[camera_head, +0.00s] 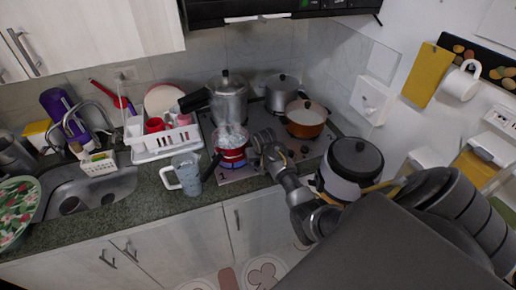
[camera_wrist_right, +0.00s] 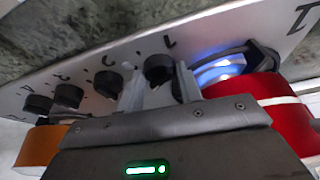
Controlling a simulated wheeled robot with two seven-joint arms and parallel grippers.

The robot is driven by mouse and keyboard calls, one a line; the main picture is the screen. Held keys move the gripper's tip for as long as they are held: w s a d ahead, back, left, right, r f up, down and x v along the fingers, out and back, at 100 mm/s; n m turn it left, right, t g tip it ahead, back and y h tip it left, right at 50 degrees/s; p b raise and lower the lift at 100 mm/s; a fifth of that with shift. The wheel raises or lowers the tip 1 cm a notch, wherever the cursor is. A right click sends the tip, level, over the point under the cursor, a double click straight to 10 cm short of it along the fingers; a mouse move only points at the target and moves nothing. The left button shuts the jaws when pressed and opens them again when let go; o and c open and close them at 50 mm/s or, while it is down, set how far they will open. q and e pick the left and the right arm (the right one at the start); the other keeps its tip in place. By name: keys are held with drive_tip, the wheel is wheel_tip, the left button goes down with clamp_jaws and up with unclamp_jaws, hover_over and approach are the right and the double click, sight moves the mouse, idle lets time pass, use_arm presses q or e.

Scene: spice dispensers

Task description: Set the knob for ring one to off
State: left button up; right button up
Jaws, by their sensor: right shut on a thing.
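The stove's front panel carries a row of black knobs. In the right wrist view, the knob for ring one (camera_wrist_right: 158,68) is the one beside the printed "1", nearest the red pot. My right gripper (camera_wrist_right: 159,80) has one finger on each side of this knob and is shut on it. In the head view my right gripper (camera_head: 260,140) reaches the panel just right of the red pot (camera_head: 231,150), and it hides the knob there. A blue-white glow (camera_wrist_right: 220,70) shows beside the red pot in the wrist view. My left gripper is not in view.
An orange pot (camera_head: 306,118), a tall steel pot (camera_head: 229,98) and a grey lidded pot (camera_head: 282,92) stand on the stove. A glass pitcher (camera_head: 186,174) stands on the counter left of the red pot. A dark lidded cooker (camera_head: 352,163) stands close right of my forearm.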

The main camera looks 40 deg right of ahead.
drive_tip(key=shift+n, duration=0.3)
drive_tip(key=n+y, duration=0.1)
drive_tip(key=n, duration=0.1)
drive_tip(key=n+y, duration=0.1)
drive_tip(key=n, duration=0.1)
drive_tip(key=shift+d+n, duration=0.2)
drive_tip(key=shift+n, duration=0.1)
drive_tip(key=shift+d+n+y, duration=0.2)
drive_tip(key=shift+n+y, duration=0.7)
drive_tip(key=shift+n, duration=1.4)
drive_tip(key=shift+r, duration=0.1)
drive_tip(key=o, duration=1)
drive_tip(key=shift+r, duration=0.5)
drive_tip(key=v, duration=0.9)
drive_tip(key=shift+s+d+r, duration=0.15)
drive_tip(key=shift+s+r, duration=0.05)
drive_tip(key=shift+r, duration=0.1)
drive_tip(key=shift+w, duration=0.1)
